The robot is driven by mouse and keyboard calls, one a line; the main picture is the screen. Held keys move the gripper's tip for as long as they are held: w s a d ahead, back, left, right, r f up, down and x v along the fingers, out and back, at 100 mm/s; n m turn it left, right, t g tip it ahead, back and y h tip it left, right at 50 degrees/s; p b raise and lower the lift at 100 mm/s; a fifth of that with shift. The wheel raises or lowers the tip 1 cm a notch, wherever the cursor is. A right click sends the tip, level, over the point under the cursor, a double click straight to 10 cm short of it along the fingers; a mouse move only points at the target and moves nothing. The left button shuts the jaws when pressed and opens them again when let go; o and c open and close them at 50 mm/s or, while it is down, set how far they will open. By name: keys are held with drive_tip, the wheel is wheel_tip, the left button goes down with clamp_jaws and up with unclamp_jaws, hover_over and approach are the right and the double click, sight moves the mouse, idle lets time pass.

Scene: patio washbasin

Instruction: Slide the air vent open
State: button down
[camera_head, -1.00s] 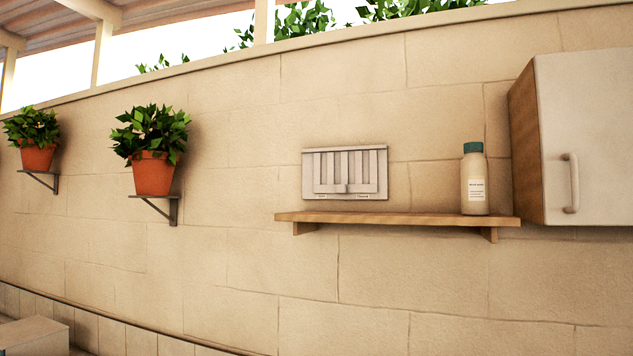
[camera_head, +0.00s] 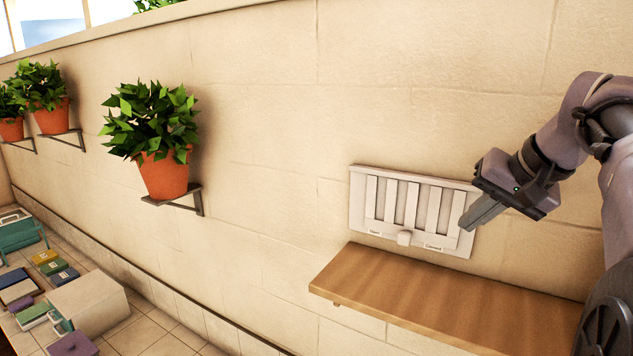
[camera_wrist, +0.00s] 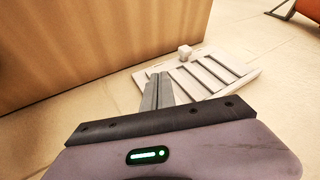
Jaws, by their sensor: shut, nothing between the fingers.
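The air vent (camera_head: 357,200) is a pale slatted panel on the stone wall, just above the wooden shelf. Its small square knob (camera_head: 404,238) sticks out at the lower edge, between two small labels; the right one seems to read "Closed", the left one is too small to read surely. My gripper (camera_head: 468,224) is shut and empty, in front of the vent's right end, to the right of the knob and apart from it. In the wrist view the shut fingers (camera_wrist: 159,76) point toward the vent (camera_wrist: 238,70), with the knob (camera_wrist: 184,51) beyond their tips.
The wooden shelf (camera_head: 430,295) juts out below the vent, close under my gripper. A potted plant (camera_head: 163,172) on a bracket hangs to the left, with more pots beyond. Boxes lie on the floor at lower left. The wall between plant and vent is bare.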

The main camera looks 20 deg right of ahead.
sight(409, 214)
drive_tip(key=x, duration=0.8)
drive_tip(key=shift+w+a+f, duration=0.1)
drive_tip(key=shift+a+f, duration=0.15)
drive_tip(key=shift+f, duration=0.1)
drive_tip(key=w+a+p, duration=0.1)
drive_tip(key=w+a, duration=0.1)
drive_tip(key=shift+w+a+r, duration=0.1)
drive_tip(key=shift+w, duration=0.25)
drive_tip(key=shift+w+a, duration=0.1)
drive_tip(key=shift+a, duration=0.15)
drive_tip(key=shift+w+d, duration=0.1)
drive_tip(key=shift+d, duration=0.05)
